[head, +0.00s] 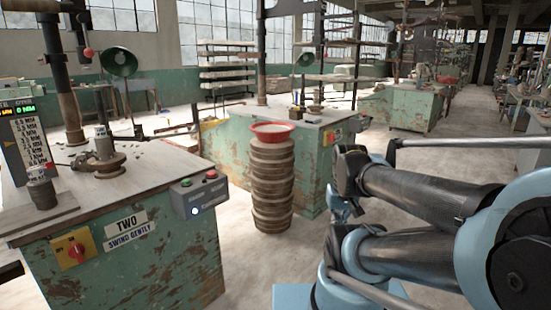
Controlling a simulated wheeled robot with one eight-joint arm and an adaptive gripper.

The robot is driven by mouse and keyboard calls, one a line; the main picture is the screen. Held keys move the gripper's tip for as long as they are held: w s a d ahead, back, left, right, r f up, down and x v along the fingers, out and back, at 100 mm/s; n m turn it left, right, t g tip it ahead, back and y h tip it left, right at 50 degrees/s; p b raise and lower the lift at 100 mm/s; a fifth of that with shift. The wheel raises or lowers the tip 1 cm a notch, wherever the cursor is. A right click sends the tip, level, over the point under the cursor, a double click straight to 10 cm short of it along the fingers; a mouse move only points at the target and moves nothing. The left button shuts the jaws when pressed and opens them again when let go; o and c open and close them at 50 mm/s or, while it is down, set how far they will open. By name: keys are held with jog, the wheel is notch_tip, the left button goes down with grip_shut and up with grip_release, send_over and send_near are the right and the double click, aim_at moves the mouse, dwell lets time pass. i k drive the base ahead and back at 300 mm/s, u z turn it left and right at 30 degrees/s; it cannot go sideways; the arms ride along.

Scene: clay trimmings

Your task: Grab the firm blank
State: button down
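On the near left bench, a small grey piece (101,142) stands on a dark round plate on the bench top. Another short, grey-brown round piece (40,190) sits on a board at the bench's front left corner, below a gauge panel (24,140) with a yellow pointer. Either piece could be a blank; I cannot tell which is firm. My arm is folded at the right of the head view, well apart from this bench. I cannot make out my gripper or its fingers.
The green bench (140,262) has a sign "TWO SWING GENTLY", a red switch and a button box (200,194). A column of stacked round pieces with a red bowl (272,130) on top stands between it and a second green bench (225,140). Floor around the stack is clear.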

aim_at(103, 146)
jog(key=z, duration=0.2)
jog(key=i, duration=1)
jog(key=u, duration=0.05)
